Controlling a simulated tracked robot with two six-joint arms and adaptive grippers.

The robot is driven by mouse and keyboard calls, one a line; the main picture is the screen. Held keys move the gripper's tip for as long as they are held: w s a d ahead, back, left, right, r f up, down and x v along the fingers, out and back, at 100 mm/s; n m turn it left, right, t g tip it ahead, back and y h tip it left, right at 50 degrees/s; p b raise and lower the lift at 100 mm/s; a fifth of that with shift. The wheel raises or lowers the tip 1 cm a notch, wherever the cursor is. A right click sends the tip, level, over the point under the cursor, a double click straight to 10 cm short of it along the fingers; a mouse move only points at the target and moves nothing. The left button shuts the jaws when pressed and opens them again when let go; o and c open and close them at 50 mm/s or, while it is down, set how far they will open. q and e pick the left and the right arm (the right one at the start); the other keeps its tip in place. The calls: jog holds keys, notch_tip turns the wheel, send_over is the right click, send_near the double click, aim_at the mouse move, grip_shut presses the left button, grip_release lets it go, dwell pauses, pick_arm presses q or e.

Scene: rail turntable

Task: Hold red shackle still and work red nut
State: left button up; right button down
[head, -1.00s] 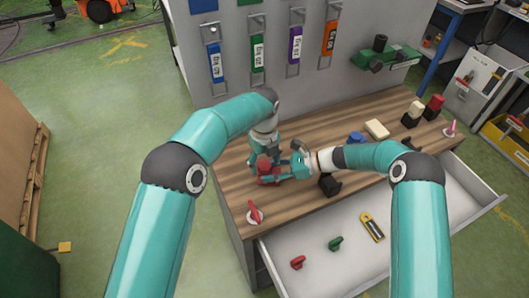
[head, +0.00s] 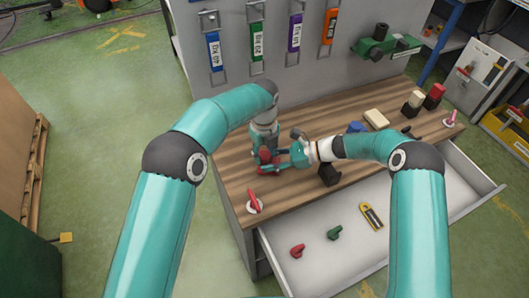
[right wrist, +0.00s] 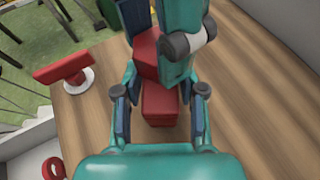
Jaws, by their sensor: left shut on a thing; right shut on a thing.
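A red blocky assembly sits on the wooden worktop, mostly covered by my grippers; I cannot tell shackle from nut in it. My left gripper (head: 266,158) reaches down and is shut on its upper red part (head: 264,156). My right gripper (head: 284,160) comes in from the right, its tip against the assembly. In the right wrist view, its fingers (right wrist: 161,108) stand either side of a red block (right wrist: 160,105). There, another red block (right wrist: 146,50) shows beside my left gripper's fingers.
The worktop (head: 225,180) has a red handle on a white disc (head: 254,207) at front left. A black block (head: 329,174) stands close to my right wrist. The open drawer (head: 400,215) below holds red and green pieces and a yellow device. A panel rises behind.

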pick_arm(q)
grip_shut()
jog(key=n, duration=0.5)
jog(key=shift+d+n, duration=0.1)
jog(key=shift+n, duration=0.4)
jog(key=shift+f, duration=0.1)
jog(key=shift+n, duration=0.3)
jog(key=n, duration=0.5)
jog(key=shift+s+d, duration=0.1)
jog(key=shift+f, duration=0.1)
jog(key=shift+n, duration=0.3)
